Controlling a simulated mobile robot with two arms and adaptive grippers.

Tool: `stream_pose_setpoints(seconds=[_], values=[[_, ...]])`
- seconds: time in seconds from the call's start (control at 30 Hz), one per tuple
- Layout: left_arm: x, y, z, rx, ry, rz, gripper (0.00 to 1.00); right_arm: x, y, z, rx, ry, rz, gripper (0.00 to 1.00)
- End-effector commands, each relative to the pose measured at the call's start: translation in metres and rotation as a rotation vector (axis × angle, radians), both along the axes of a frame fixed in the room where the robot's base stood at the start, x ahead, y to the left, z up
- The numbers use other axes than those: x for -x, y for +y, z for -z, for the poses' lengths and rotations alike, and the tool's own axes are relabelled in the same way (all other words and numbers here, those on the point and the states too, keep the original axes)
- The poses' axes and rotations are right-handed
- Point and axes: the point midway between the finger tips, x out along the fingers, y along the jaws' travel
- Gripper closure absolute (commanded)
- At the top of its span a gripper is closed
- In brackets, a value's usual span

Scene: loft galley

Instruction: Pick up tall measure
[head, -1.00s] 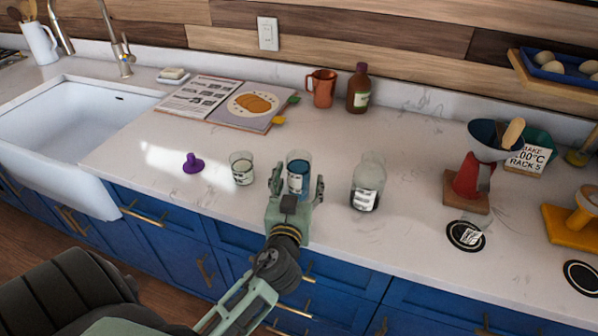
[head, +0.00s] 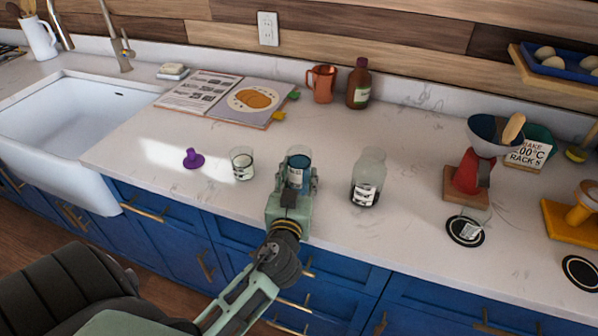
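The tall measure (head: 299,160) looks to be the clear straight glass with blue liquid and a white label, upright on the counter near its front edge. My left gripper (head: 299,182) reaches it from the front, with one finger on each side. The fingers are closed in against the glass, and the gripper's body hides its lower part. My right gripper is not in view.
A shorter glass (head: 242,164) and a purple stopper-like piece (head: 193,159) stand to the left. A clear jar (head: 368,173) stands to the right. A small glass (head: 468,228) is on a black disc. Behind are an open book (head: 190,92), copper jug (head: 322,84) and brown bottle (head: 359,86).

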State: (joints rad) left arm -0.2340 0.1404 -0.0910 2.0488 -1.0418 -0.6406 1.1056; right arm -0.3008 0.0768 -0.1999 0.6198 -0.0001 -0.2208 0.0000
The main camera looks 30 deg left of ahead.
Motion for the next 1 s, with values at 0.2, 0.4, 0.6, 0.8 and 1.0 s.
stream_pose_setpoints(seconds=[0.2,0.4,0.6,0.8,1.0], values=[[0.000,0.000,-0.001,-0.001,-0.002,0.000,0.93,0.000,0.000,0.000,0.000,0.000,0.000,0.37],[0.000,0.000,-0.007,0.000,-0.003,0.000,0.93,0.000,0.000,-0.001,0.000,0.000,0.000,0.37],[0.000,0.000,-0.019,0.001,-0.004,-0.001,0.93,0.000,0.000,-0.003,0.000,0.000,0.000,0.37],[0.000,0.000,-0.038,0.001,-0.006,-0.001,0.93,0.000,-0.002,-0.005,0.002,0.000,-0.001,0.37],[0.000,0.000,-0.056,0.001,-0.005,0.000,0.93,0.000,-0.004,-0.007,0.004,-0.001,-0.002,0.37]])
